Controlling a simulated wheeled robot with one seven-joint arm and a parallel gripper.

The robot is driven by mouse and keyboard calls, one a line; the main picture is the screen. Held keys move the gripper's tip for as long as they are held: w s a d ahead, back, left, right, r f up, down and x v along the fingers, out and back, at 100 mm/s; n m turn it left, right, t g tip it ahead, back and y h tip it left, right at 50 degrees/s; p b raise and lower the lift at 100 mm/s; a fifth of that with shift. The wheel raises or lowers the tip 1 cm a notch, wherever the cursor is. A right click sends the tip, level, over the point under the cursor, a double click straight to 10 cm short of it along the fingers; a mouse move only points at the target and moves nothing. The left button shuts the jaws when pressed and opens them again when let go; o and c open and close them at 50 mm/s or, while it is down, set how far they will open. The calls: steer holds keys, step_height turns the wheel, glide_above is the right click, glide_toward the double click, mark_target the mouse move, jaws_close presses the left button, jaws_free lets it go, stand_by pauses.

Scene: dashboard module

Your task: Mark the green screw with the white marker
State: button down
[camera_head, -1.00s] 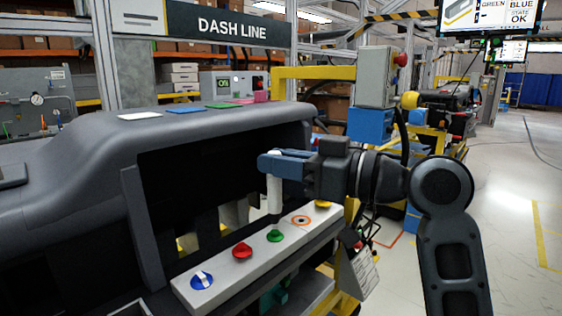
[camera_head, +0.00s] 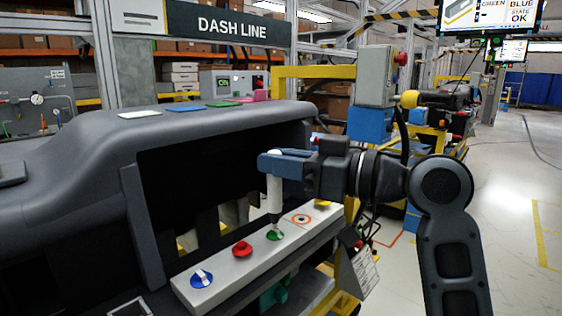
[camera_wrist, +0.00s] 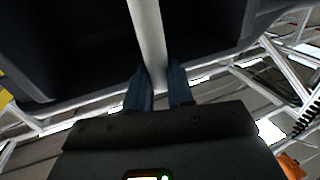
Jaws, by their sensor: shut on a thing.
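My gripper (camera_head: 272,164) is shut on the white marker (camera_head: 275,195) and holds it upright, tip down, above the grey-white strip of screws (camera_head: 255,252). The marker's tip is at the green screw (camera_head: 275,236) and looks to be touching it or just over it. A small pale patch shows at the tip on the green screw; I cannot tell whether it is a mark. In the wrist view the marker (camera_wrist: 147,35) runs up from between my two blue fingers (camera_wrist: 159,88); the screws are not visible there.
The strip also bears a blue screw with a white line (camera_head: 201,279), a red screw (camera_head: 241,249), an orange ring (camera_head: 301,220) and a yellow screw (camera_head: 323,203). The dark dashboard (camera_head: 80,180) stands close on the left and behind. The floor at right is open.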

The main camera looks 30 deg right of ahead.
step_height(320, 180, up, 5)
steer(key=p, duration=0.3)
steer(key=shift+f, duration=0.15)
stand_by(0.5)
